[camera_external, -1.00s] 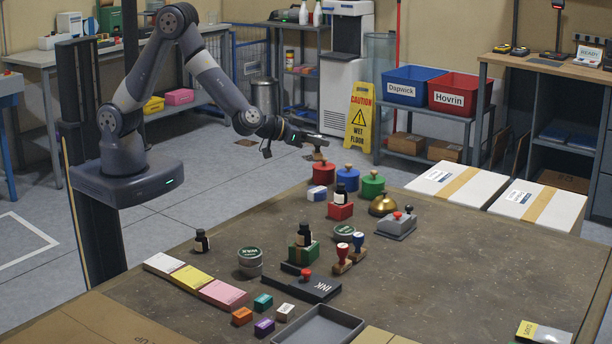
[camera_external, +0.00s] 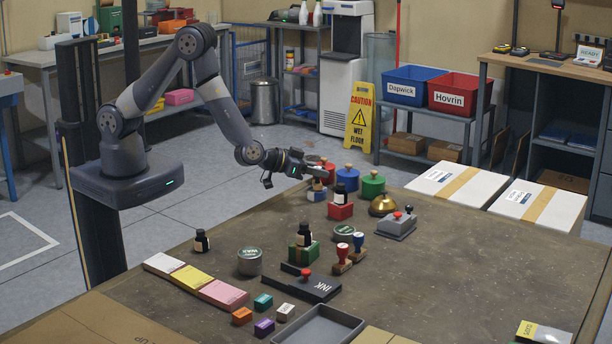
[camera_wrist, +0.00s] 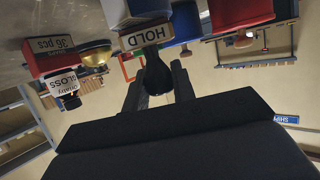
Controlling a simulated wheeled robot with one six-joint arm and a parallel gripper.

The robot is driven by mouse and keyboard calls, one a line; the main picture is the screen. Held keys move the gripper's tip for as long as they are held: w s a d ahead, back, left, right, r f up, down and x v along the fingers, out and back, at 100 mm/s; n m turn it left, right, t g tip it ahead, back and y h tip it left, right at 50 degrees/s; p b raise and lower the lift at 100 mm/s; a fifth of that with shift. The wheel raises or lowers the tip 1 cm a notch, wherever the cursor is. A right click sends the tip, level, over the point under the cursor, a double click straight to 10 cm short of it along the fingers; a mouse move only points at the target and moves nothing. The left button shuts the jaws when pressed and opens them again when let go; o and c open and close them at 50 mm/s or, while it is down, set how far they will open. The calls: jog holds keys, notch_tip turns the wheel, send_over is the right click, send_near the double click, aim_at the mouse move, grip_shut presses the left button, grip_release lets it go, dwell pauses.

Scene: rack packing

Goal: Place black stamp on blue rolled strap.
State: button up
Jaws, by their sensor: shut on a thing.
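My gripper (camera_external: 318,172) is over the far left part of the table, pointing right. In the wrist view its fingers (camera_wrist: 158,92) are shut on the dark bulbous handle of the black stamp (camera_wrist: 157,74). The stamp's block carries a label reading HOLD. A blue thing (camera_wrist: 183,28), which looks like the blue rolled strap, shows right behind the block. In the external view a small blue and white thing (camera_external: 317,196) is directly under the gripper. The stamp's block is very close above it or touching it; I cannot tell which. The gripper partly hides both.
Red, blue (camera_external: 347,180) and green (camera_external: 373,185) round knobbed pieces stand close behind. A red box (camera_external: 340,211) with a dark bottle on it and a brass bell (camera_external: 382,205) are to the right. The table's middle right is clear.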

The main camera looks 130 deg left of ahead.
jog(key=shift+f, duration=0.25)
jog(key=o, duration=1)
jog(key=shift+r, duration=0.1)
jog(key=shift+r, duration=0.1)
jog(key=shift+d+r, duration=0.15)
jog(key=b+v, duration=0.1)
jog(key=v, duration=1)
jog(key=shift+s+d, duration=0.25)
jog(key=shift+s, duration=0.05)
